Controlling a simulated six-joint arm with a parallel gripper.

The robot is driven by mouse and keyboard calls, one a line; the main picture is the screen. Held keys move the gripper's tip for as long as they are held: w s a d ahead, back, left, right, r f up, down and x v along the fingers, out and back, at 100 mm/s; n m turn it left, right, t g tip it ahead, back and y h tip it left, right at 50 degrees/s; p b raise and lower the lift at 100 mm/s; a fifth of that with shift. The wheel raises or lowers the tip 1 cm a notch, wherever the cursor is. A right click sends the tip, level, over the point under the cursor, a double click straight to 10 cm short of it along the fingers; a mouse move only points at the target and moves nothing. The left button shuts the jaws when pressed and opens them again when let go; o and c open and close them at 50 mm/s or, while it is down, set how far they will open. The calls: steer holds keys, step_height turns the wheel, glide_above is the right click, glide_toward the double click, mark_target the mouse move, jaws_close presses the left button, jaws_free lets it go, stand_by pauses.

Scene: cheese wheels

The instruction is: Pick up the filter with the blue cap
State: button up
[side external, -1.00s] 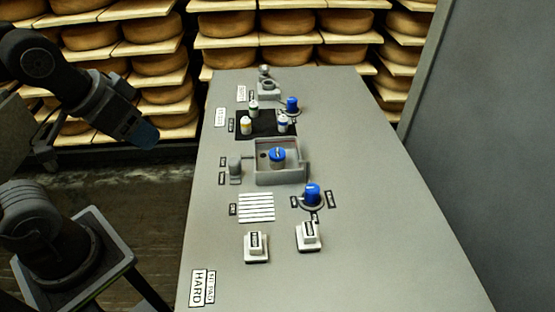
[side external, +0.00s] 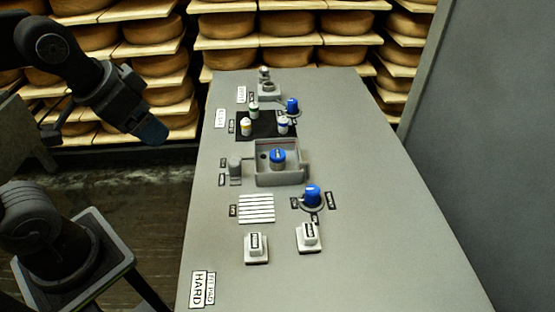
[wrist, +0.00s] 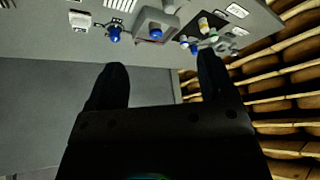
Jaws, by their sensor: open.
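The filter with the blue cap (side external: 283,124) is a small white cylinder with a blue band. It stands upright at the right side of a black mat (side external: 268,131). A filter with a yellow band (side external: 246,126) and one with a green band (side external: 254,111) stand on the same mat. In the wrist view the small filters show at the top, with the yellow one (wrist: 204,25) clearest. My gripper (wrist: 160,78) is open and empty, its two dark fingers spread. In the side external view my gripper (side external: 152,131) hangs left of the table, well apart from the filters.
The grey table (side external: 370,240) holds a walled tray (side external: 295,175) with a blue-topped part, blue knobs (side external: 312,195) (side external: 292,105), a slatted white pad (side external: 256,208) and two white switches (side external: 256,246). Cheese shelves (side external: 290,50) stand behind. The table's right side is clear.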

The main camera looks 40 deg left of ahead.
steer(key=w+d+r+m+g, duration=0.1)
steer(key=w+m+g, duration=0.1)
steer(key=w+m, duration=0.5)
steer(key=m+g, duration=0.3)
steer(key=m, duration=0.9)
glide_above(278, 154)
step_height(278, 154, down, 12)
steer(key=r, duration=0.1)
step_height(278, 154, down, 14)
steer(key=shift+f, duration=0.2)
steer(key=c, duration=1)
steer(key=shift+r, duration=0.1)
